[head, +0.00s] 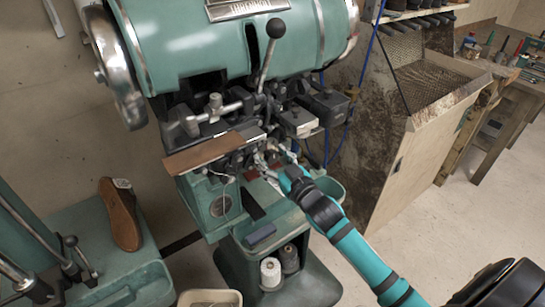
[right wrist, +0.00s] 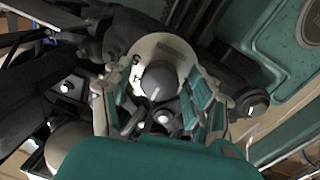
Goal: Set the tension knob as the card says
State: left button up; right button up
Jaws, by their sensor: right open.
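The tension knob (right wrist: 160,84) is a dark round knob with a pale pointer line, in front of a pale dial disc (right wrist: 150,49). A few dark marks show on the disc's left side, too blurred to read surely. My right gripper (right wrist: 162,90) is open, with one finger on each side of the knob; I cannot tell if either finger touches it. I cannot make out a card in either view. My left gripper is out of view.
Dark levers and rods of the machine crowd around the right gripper. A brown flat piece (head: 203,154) lies left of it. A shoe (head: 120,213) stands on a teal base at left. Thread spools (head: 271,272) sit below. Open floor lies at right.

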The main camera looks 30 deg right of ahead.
jog(key=shift+c, duration=0.4)
jog(key=c, duration=1.1)
jog(key=shift+n, duration=0.3)
jog(key=n, duration=0.3)
jog(key=shift+n, duration=0.3)
jog(key=shift+n+t, duration=0.3)
jog(key=shift+n, duration=2.1)
